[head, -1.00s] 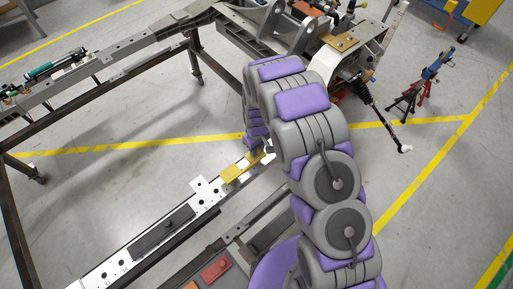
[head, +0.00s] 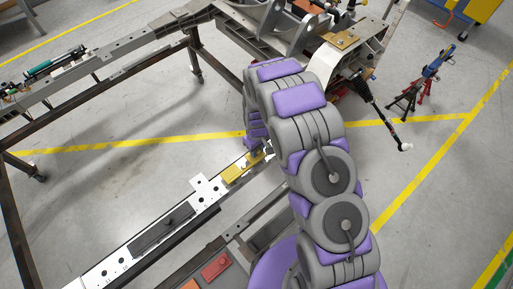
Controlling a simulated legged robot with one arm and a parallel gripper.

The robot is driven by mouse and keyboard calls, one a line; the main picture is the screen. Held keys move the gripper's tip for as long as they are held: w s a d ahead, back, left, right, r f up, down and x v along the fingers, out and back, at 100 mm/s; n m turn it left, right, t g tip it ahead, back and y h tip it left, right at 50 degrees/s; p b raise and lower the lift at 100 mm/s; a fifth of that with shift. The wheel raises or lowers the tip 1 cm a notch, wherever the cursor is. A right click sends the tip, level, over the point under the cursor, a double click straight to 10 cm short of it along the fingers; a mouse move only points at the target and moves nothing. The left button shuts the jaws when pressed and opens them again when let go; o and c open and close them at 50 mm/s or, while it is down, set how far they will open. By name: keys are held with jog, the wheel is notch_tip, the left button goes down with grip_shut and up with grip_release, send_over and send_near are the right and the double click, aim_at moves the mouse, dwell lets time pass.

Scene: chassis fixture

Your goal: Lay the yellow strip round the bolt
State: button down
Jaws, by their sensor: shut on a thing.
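The yellow strip (head: 234,173) shows at the upper right end of the long white rail, small and partly in shade. My gripper (head: 257,153) is at its upper right end, below the purple and grey links of my arm. It is shut on the yellow strip, though the fingertips are small and partly hidden by the arm. I cannot make out the bolt; the far end of the rail by the gripper is covered by my arm.
The white rail (head: 100,270) carries a dark grey plate (head: 162,230). A red block (head: 214,267) lies on the dark frame at the bottom. A large metal chassis (head: 270,42) stands behind my arm, and a blue and red stand (head: 425,80) is at right.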

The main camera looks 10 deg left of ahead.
jog(key=shift+f, duration=0.3)
jog(key=shift+f, duration=0.35)
jog(key=shift+f, duration=0.25)
jog(key=c, duration=0.8)
grip_release()
